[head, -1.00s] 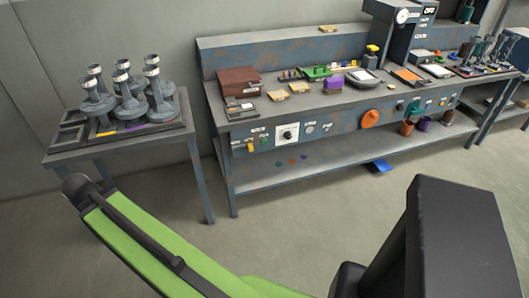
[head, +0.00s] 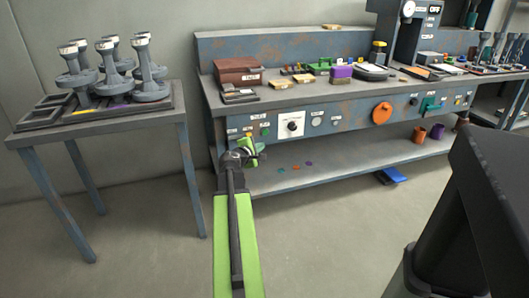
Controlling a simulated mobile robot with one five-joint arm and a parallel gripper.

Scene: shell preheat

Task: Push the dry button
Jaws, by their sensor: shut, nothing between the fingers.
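The dry button cannot be singled out, because the panel labels are too small to read. On the left of the bench's front panel are a yellow control (head: 249,134) and a green button (head: 266,131), each under a small white label. My arm reaches up from the bottom of the head view. My gripper (head: 250,146) is shut and empty, just below and in front of these controls. The arm's end overlaps the panel's lower left, and I cannot tell if it touches anything.
A low shelf (head: 350,166) runs beneath the bench. A side table (head: 100,124) with several grey stamp-like pieces stands left. The floor between the tables is clear.

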